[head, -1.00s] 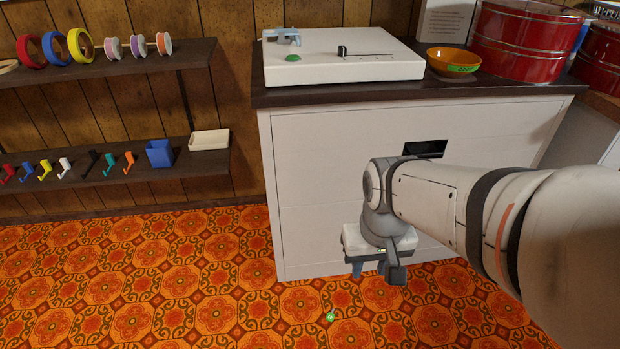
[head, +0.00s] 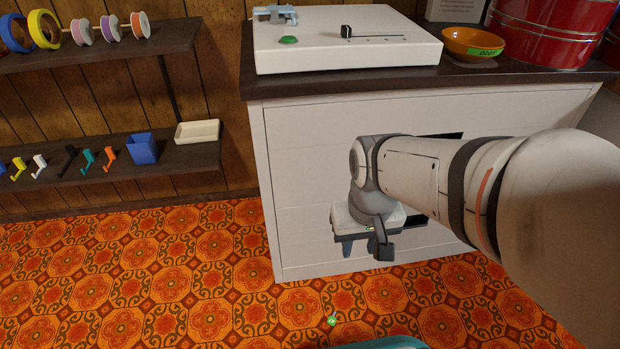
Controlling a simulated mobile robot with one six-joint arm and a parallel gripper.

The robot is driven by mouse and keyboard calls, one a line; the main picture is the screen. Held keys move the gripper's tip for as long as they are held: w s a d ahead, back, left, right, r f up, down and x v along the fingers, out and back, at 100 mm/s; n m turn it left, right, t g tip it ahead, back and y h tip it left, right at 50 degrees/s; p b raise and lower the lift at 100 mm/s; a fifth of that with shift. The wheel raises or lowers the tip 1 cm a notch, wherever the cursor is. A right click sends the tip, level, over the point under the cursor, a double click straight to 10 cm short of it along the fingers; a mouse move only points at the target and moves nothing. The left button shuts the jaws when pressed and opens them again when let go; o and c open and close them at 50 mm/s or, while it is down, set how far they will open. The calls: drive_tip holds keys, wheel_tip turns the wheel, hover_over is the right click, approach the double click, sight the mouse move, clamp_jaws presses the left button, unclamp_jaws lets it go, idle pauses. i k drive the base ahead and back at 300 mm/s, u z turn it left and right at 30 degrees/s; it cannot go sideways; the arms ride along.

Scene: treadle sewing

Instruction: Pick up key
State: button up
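A small green item (head: 331,321) lies on the patterned floor in front of the white cabinet. It may be the key, but it is too small here to be sure of its shape. My gripper (head: 359,246) hangs in front of the cabinet face, pointing down.
The white cabinet (head: 300,190) stands behind my arm, with a dark slot (head: 440,136) in its face. A white machine (head: 340,45) and an orange bowl (head: 472,43) are on top. Shelves (head: 100,185) line the left wall. The floor (head: 140,270) at left is clear.

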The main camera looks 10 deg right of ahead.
sight(331, 320)
drive_tip(key=u, duration=0.15)
drive_tip(key=k, duration=0.35)
drive_tip(key=z, duration=1.6)
drive_tip(key=k, duration=1.05)
drive_tip(key=u, duration=0.8)
drive_tip(key=i, duration=1)
drive_tip(key=u, duration=0.05)
